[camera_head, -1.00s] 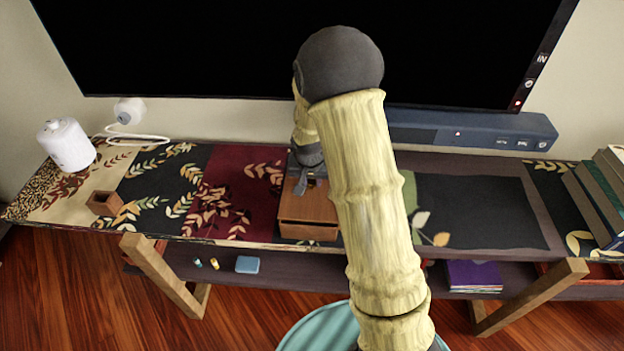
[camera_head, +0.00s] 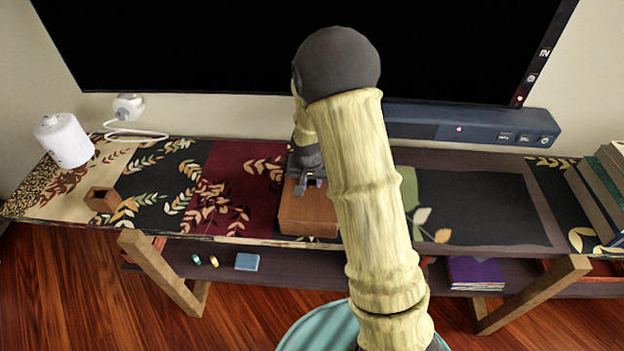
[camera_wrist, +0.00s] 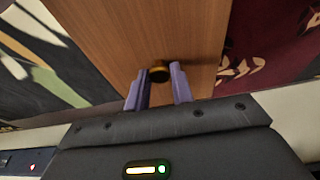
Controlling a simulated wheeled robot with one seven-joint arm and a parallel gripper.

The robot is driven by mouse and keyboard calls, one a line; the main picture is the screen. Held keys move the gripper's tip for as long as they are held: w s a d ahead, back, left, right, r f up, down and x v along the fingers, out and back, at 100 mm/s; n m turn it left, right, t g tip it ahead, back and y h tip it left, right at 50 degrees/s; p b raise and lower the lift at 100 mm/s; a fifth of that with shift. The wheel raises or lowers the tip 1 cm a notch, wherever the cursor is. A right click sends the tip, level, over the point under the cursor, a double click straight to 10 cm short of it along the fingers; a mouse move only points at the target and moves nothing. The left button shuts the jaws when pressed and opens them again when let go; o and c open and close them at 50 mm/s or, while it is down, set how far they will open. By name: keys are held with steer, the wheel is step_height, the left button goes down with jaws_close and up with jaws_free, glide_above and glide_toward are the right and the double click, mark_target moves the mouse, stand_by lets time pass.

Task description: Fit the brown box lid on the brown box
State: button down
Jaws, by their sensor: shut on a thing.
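The brown box (camera_head: 308,228) stands on the patterned cloth near the middle of the shelf's front edge. The brown box lid (camera_head: 318,205) lies over its top and looks about lined up with it, though the arm hides the right side. In the wrist view the lid (camera_wrist: 150,35) is a flat wooden panel with a small dark knob (camera_wrist: 159,72). My gripper (camera_wrist: 160,82) is shut on the lid by this knob. In the head view my gripper (camera_head: 308,183) is at the lid's back part. I cannot tell whether the lid is fully seated.
A small open wooden holder (camera_head: 103,200) and a white canister (camera_head: 64,140) stand at the left. A black screen (camera_head: 200,50) and a soundbar (camera_head: 470,124) are behind. Books (camera_head: 600,195) stand at the right. The dark cloth (camera_head: 475,208) right of my arm is clear.

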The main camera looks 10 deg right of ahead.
steer(key=c, duration=1.1)
jaws_free()
steer(key=p+v, duration=0.1)
steer(key=v, duration=1.6)
steer(key=shift+s+r, duration=0.2)
steer(key=s+r+n+p, duration=0.1)
steer(key=s+r+p, duration=0.1)
steer(key=s, duration=0.3)
steer(key=s+d+r+n+p, duration=0.1)
steer(key=s+r+p, duration=0.1)
steer(key=s+p, duration=0.3)
steer(key=s+r+n+y+p, duration=0.1)
steer(key=s+r+p, duration=0.1)
steer(key=s, duration=0.4)
steer(key=shift+d+r+n+p, duration=0.4)
steer(key=shift+p, duration=0.4)
